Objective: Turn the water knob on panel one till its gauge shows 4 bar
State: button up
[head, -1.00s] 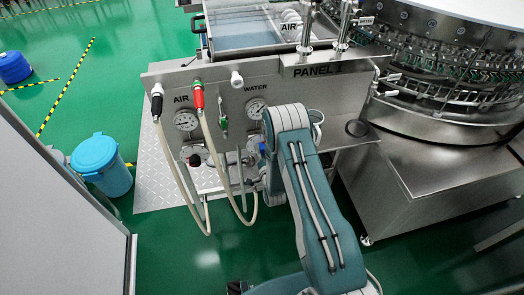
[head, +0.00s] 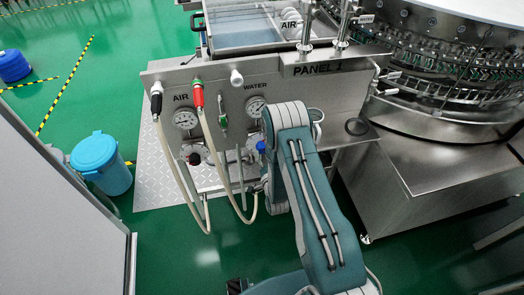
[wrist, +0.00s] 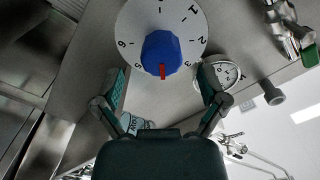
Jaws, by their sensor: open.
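Panel one (head: 222,85), a steel plate labelled PANEL 1, carries an AIR and a WATER side. The blue water knob (wrist: 160,54) has a red pointer and sits on a white numbered dial (wrist: 130,25). The knob also shows in the head view (head: 261,146), beside my arm. My gripper (wrist: 162,72) is open, with one finger on each side of the knob's lower part; contact cannot be told. The water gauge (head: 256,107) is above the knob in the head view. It also shows in the wrist view (wrist: 230,73), partly behind a finger; its reading is too small to tell.
The air gauge (head: 186,119) is on the panel's left. A black-tipped hose (head: 156,100) and a red-tipped hose (head: 198,97) hang in front. A green-handled valve (head: 223,120) is between the gauges. The round washer (head: 440,110) stands right; a blue bin (head: 100,165) stands left.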

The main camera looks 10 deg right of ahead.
jog(key=s, duration=0.8)
jog(key=shift+s, duration=0.2)
jog(key=shift+w, duration=0.1)
jog(key=w+r+n+g, duration=0.2)
jog(key=w+r+g, duration=0.1)
jog(key=w+r, duration=0.55)
jog(key=s+r+n+g, duration=0.2)
jog(key=s+r+g, duration=0.1)
jog(key=r, duration=1.2)
jog(key=s+r+n+g, duration=0.1)
jog(key=s+r, duration=0.4)
jog(key=s, duration=0.5)
jog(key=s+r+n+g, duration=0.2)
jog(key=s+r, duration=0.3)
jog(key=s, duration=0.4)
jog(key=s+r+n+g, duration=0.2)
jog(key=s+r, duration=0.3)
jog(key=s, duration=0.5)
jog(key=shift+s+g, duration=0.35)
jog(key=shift+g, duration=0.35)
